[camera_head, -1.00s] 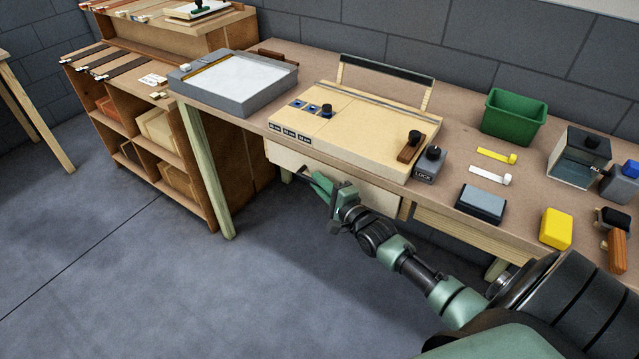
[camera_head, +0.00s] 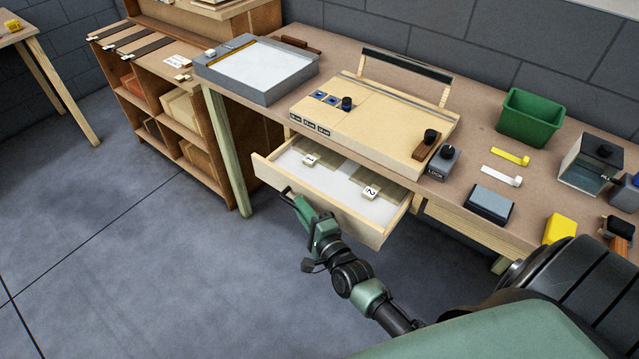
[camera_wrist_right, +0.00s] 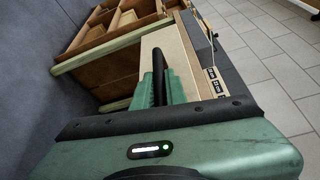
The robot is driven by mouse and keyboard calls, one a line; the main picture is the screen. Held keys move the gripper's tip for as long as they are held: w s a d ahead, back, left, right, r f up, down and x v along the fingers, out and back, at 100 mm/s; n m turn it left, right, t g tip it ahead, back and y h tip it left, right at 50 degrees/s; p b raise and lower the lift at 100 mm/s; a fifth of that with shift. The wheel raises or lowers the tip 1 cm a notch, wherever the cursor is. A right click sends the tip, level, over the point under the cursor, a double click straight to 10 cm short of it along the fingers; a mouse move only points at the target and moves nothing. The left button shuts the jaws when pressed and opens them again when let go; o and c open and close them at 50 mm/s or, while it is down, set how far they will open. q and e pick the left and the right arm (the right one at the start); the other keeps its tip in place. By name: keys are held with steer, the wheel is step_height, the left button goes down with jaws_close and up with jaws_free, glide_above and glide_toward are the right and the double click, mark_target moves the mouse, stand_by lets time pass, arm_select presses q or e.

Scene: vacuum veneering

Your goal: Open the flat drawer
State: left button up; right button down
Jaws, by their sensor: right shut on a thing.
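The flat drawer (camera_head: 330,213) is a shallow light-wood drawer under the workbench, pulled partly out. Inside it lie flat sheets with small white tags marked 1 (camera_head: 310,159) and 2 (camera_head: 370,193). My right gripper (camera_head: 288,194) is at the left part of the drawer front, shut on the dark handle. The handle also shows as a dark bar between the fingers in the right wrist view (camera_wrist_right: 164,72). My left gripper is not in view.
On the workbench (camera_head: 460,185) stand a wooden jig board (camera_head: 375,118), a grey tray with a white surface (camera_head: 262,68), a green bin (camera_head: 529,117) and a yellow block (camera_head: 559,228). A shelf unit (camera_head: 185,110) stands left. The floor before the drawer is clear, apart from my arm.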

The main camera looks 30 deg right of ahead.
steer(key=s+a+p, duration=0.1)
steer(key=s+a, duration=0.4)
steer(key=a, duration=0.7)
steer(key=c, duration=1.5)
jaws_free()
steer(key=shift+o, duration=0.2)
steer(key=s, duration=0.7)
steer(key=shift+s+r+b, duration=0.25)
steer(key=shift+s+b, duration=0.15)
steer(key=shift+a, duration=0.1)
